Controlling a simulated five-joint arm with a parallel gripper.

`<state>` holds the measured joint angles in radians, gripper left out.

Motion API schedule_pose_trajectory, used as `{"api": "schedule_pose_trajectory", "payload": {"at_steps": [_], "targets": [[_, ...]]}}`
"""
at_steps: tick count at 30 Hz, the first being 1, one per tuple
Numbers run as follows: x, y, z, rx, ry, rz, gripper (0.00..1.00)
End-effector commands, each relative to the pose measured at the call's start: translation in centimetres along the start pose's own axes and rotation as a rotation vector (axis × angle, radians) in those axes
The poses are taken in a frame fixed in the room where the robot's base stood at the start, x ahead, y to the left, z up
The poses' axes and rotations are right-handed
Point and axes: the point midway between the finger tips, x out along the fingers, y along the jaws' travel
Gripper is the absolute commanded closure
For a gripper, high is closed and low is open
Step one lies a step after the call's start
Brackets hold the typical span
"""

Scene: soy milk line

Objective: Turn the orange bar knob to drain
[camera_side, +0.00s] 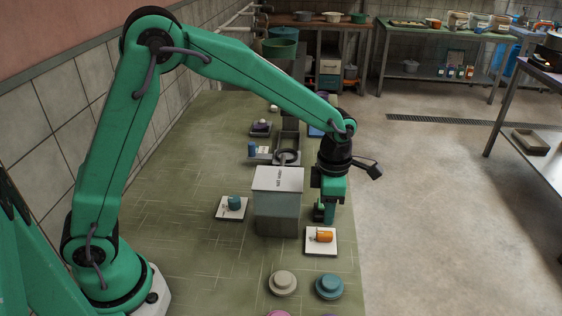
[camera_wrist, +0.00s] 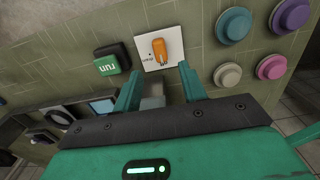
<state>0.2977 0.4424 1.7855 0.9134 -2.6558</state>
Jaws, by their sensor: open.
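The orange bar knob (camera_side: 324,235) sits on a white square plate (camera_side: 316,250) near the right edge of the green table. In the wrist view the orange knob (camera_wrist: 158,47) stands on its white plate (camera_wrist: 143,62), just beyond my fingertips; small markings on the plate are too small to read surely. My gripper (camera_side: 322,210) points down just behind the plate, right of the grey box. In the wrist view my gripper (camera_wrist: 156,80) is open, its two teal fingers apart and empty, with the knob ahead of the gap and apart from them.
A grey lidded box (camera_side: 277,205) stands left of my gripper. A teal knob (camera_side: 234,203) on a white plate is farther left. Beige (camera_side: 283,283) and teal (camera_side: 329,286) round buttons lie in front. A green "run" button (camera_wrist: 112,64) is beside the orange knob's plate.

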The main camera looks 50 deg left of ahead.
Motion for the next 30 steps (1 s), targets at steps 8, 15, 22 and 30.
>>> {"api": "schedule_pose_trajectory", "payload": {"at_steps": [8,15,22,30], "targets": [[2.1,0.0,-0.1,0.001,0.003,-0.002,0.58],[5.0,0.0,-0.1,0.002,0.003,-0.002,0.58],[7.1,0.0,-0.1,0.002,0.002,-0.001,0.58],[7.6,0.0,-0.1,0.002,0.000,0.000,0.58]]}}
